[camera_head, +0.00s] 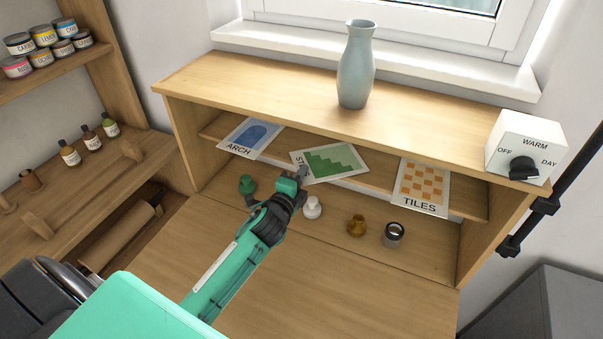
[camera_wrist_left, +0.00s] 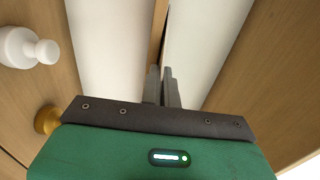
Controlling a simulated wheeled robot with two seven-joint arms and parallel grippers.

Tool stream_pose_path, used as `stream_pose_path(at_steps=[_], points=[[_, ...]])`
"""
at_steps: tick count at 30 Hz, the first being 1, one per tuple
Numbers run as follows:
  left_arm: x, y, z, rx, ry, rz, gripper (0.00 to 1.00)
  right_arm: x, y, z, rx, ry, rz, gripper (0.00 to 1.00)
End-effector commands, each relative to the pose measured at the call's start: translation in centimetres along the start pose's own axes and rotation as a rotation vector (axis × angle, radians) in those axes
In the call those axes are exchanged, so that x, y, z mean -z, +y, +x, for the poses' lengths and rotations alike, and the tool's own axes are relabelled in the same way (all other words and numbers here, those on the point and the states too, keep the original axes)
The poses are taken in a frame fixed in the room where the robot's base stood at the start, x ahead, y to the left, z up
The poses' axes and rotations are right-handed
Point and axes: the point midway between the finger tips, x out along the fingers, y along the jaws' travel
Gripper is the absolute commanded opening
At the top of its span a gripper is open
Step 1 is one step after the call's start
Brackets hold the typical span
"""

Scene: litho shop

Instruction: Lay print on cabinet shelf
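The STAIRS print (camera_head: 335,160), a white sheet with a green step figure, sits turned askew over the middle of the cabinet shelf (camera_head: 385,183). My left gripper (camera_head: 301,174) reaches in from the front and its fingers are closed at the print's near left edge, covering part of its lettering. In the left wrist view the fingers (camera_wrist_left: 164,87) are almost together; the print between them is too thin to make out. I cannot tell whether the print touches the shelf. The ARCH print (camera_head: 250,136) lies to its left and the TILES print (camera_head: 423,187) to its right. My right gripper is out of view.
The cabinet top (camera_head: 270,80) hangs above the shelf and bears a blue-grey vase (camera_head: 356,65) and a dial box (camera_head: 526,140). Below the shelf stand a green knob (camera_head: 247,185), a white one (camera_head: 312,207), a brown one (camera_head: 356,226) and a dark-topped one (camera_head: 394,235).

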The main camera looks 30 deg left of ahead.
Motion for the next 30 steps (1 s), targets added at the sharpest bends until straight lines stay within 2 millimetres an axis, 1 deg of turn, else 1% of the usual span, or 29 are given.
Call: stream_pose_path(at_steps=[6,8,9,10,17,21,23,26,30], points=[[0.0,0.5,0.0,-0.001,0.0,0.0,0.0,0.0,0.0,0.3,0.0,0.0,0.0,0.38],[0.0,0.3,0.0,-0.001,0.0,0.0,0.12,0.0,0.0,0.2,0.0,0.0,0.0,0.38],[0.0,0.3,0.0,-0.001,0.0,0.0,0.2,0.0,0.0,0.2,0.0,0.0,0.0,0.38],[0.0,0.3,0.0,-0.001,0.0,0.0,0.24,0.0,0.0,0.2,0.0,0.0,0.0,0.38],[0.0,0.3,0.0,-0.001,0.0,0.0,0.24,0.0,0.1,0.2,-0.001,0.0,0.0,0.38],[0.0,-0.1,-0.1,-0.001,0.0,0.0,0.24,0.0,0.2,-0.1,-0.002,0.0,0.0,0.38],[0.0,0.2,-0.7,-0.002,0.0,0.0,0.24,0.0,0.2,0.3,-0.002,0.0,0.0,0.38],[0.0,0.4,-2.2,-0.003,0.0,0.0,0.24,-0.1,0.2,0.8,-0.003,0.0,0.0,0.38],[0.0,0.4,-5.0,-0.002,0.001,0.0,0.24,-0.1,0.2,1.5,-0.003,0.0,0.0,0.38]])
